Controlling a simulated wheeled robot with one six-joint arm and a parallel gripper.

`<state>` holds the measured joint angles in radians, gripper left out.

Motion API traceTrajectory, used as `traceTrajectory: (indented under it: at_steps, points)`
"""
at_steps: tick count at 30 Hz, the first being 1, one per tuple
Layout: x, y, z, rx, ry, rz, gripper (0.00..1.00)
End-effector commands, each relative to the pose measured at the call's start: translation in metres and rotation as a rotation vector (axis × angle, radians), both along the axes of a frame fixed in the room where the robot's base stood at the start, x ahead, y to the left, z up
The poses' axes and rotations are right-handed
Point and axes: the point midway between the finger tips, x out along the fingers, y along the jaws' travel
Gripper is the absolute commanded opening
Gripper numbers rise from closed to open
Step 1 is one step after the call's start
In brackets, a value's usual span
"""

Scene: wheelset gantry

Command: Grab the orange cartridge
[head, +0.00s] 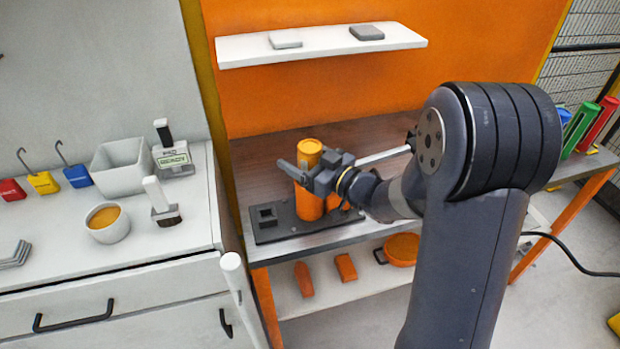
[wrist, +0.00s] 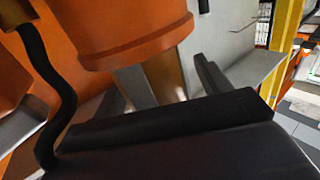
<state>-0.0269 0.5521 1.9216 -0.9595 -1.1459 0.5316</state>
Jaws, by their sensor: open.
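The orange cartridge (head: 309,204) stands upright on a dark fixture plate (head: 290,232) on the bench, with a lighter yellow-orange top. My gripper (head: 308,172) is at its upper part, one finger crossing in front of it and hiding some of its side. The jaws are open. In the wrist view a large orange cylinder (wrist: 130,35) with a rim fills the top, close beyond the fingers (wrist: 172,85). I cannot tell whether the fingers touch it. Another orange piece (head: 333,201) shows just right of the cartridge, partly hidden by my gripper.
A small black square block (head: 266,215) sits on the plate's left end. A white shelf (head: 325,44) hangs above. A lower shelf holds orange items (head: 346,267). Green and red holders (head: 597,125) stand at right. The left counter holds a grey bin (head: 121,168) and a bowl (head: 107,222).

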Motion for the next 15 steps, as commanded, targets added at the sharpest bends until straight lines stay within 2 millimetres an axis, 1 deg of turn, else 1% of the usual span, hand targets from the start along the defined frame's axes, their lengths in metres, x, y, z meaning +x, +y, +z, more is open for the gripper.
traceTrajectory:
  at_steps: [1, 2, 15]
  points:
    - [-0.0001, -0.0002, -0.0001, 0.000, 0.000, 0.000, 0.72]
    - [-0.0001, -0.0002, -0.0001, 0.000, 0.000, 0.000, 0.69]
    - [-0.0004, -0.0003, -0.0001, 0.000, 0.000, 0.000, 0.33]
